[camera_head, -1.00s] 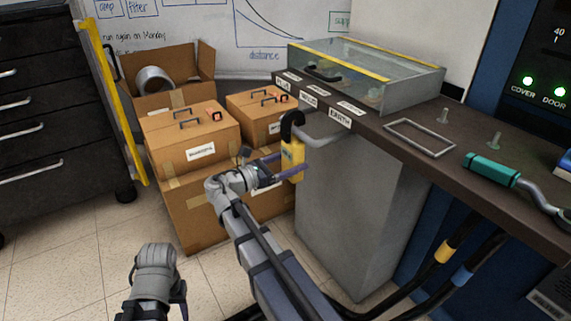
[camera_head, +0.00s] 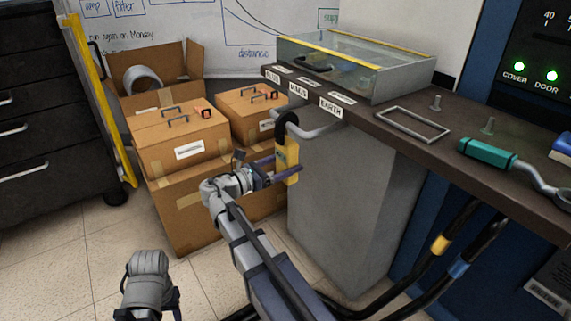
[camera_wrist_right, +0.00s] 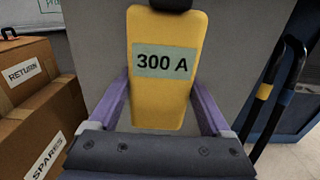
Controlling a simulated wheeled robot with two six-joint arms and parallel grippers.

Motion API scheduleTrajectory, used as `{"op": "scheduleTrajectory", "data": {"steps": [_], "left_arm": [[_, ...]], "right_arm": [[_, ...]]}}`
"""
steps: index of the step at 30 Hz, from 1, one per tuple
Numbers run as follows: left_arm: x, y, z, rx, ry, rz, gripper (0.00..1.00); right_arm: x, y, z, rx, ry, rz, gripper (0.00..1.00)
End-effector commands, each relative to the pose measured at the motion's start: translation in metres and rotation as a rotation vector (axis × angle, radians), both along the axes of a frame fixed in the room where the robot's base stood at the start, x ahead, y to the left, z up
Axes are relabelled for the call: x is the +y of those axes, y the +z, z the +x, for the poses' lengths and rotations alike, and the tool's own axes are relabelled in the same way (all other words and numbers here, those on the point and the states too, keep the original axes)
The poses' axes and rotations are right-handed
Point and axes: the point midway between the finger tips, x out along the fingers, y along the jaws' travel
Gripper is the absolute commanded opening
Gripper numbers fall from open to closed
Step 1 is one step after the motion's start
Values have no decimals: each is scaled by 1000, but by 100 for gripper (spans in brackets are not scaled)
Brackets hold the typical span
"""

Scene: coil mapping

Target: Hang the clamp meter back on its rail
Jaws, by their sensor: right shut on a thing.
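The clamp meter (camera_head: 292,162) has a yellow body and a black hooked jaw on top. It is upright below the bench edge in the head view. Its "300 A" label shows in the wrist view (camera_wrist_right: 165,95). My right gripper (camera_head: 286,172) is shut on its yellow body, one purple finger on each side. The grey rail (camera_head: 318,132) sticks out from the bench front near the EARTH label. The black jaw overlaps the rail's outer end; I cannot tell whether the rail passes through it. My left gripper (camera_head: 150,312) is at the bottom edge, its fingers mostly cut off.
The bench (camera_head: 400,140) carries a glass-topped case (camera_head: 350,68), a metal frame (camera_head: 412,124) and a teal-handled tool (camera_head: 487,153). Cardboard boxes (camera_head: 180,135) stand behind and left of my right gripper. A grey cabinet (camera_head: 345,210) stands under the bench.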

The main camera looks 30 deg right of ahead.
Motion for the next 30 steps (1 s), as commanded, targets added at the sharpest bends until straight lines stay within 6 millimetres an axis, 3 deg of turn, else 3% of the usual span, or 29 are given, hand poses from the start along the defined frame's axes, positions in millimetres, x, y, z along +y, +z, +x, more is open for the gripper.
{"op": "scheduleTrajectory", "data": {"steps": [4, 5, 9, 19, 30], "left_arm": [[0, 0, 0, 0, 0, 0, 50], [0, 0, 0, 0, 0, 0, 50], [0, 0, 0, 0, 0, 0, 50], [0, 0, 0, 0, 0, 0, 50], [0, 0, 0, 0, 0, 0, 50]], "right_arm": [[0, 1, 0, 0, 0, -1, 7], [0, 1, 0, 0, 0, -1, 84], [0, 0, 0, 0, 0, -1, 100], [8, 0, 0, 0, 1, 1, 100], [64, 0, -4, 0, 3, 0, 100]]}}
